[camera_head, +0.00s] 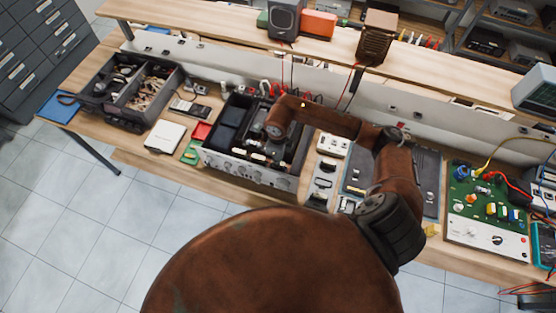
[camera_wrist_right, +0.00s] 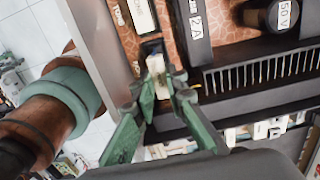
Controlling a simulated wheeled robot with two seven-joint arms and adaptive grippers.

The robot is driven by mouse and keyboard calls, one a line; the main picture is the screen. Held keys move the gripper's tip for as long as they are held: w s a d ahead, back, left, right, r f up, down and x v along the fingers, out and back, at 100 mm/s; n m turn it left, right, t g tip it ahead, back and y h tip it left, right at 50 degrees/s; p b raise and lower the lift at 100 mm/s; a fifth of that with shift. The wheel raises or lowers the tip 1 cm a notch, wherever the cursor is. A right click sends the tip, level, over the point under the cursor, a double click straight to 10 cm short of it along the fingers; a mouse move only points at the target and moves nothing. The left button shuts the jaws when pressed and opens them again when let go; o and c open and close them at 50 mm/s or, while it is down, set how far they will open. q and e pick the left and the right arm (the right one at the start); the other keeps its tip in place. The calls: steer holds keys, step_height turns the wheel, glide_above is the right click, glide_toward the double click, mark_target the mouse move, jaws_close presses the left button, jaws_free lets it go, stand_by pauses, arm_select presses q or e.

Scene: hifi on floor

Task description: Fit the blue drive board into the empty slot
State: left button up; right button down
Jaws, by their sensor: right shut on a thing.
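The open hifi chassis stands on the bench, its silver front panel (camera_head: 247,172) facing me. My right arm reaches over it. The gripper's fingertips are too hidden in the head view to make out. In the right wrist view, my right gripper (camera_wrist_right: 162,88) has its green fingers closed around a small pale, upright piece (camera_wrist_right: 156,65). I take this to be the drive board seen edge-on; its blue face does not show. It is over a dark narrow opening (camera_wrist_right: 151,47) in the copper-coloured interior; I cannot tell whether it is seated. My left gripper is not in view.
Close to the gripper are a black finned heat sink (camera_wrist_right: 250,85), a dark block marked 2A (camera_wrist_right: 194,22) and the pale chassis wall (camera_wrist_right: 95,35). A divided parts case (camera_head: 130,90), a white box (camera_head: 164,136) and a green circuit board (camera_head: 487,205) lie along the bench.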

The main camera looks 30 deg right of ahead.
steer(key=shift+f, duration=0.15)
steer(key=c, duration=1.8)
jaws_free()
steer(key=shift+c, duration=0.2)
step_height(320, 180, up, 12)
steer(key=shift+d, duration=0.1)
